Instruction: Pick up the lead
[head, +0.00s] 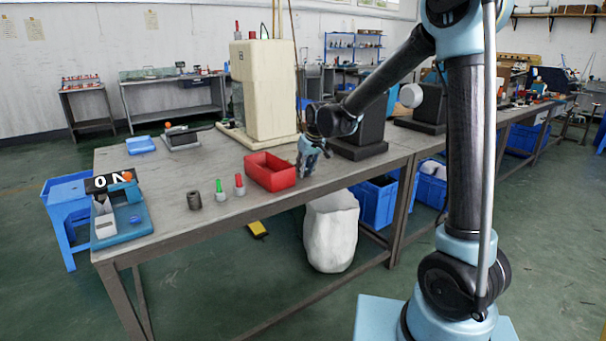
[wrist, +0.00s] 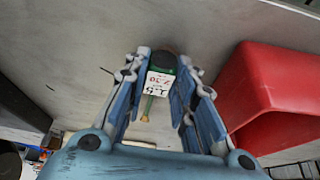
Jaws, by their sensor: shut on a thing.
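My gripper (head: 308,168) is low over the front part of the bench, just right of the red bin (head: 270,172). In the wrist view its blue fingers (wrist: 164,62) are shut on the lead (wrist: 159,82). The lead shows a dark rounded far end, green sides, a white printed label and a thin yellow tip pointing towards the palm. In the head view the lead is hidden by the gripper or too small to make out. I cannot tell whether it touches the bench top.
The red bin stands close beside my gripper, also in the wrist view (wrist: 270,88). Left of it are red (head: 239,187) and green (head: 220,190) pieces, a dark cylinder (head: 194,200) and a blue-based device (head: 122,222). A cream machine (head: 264,90) stands behind.

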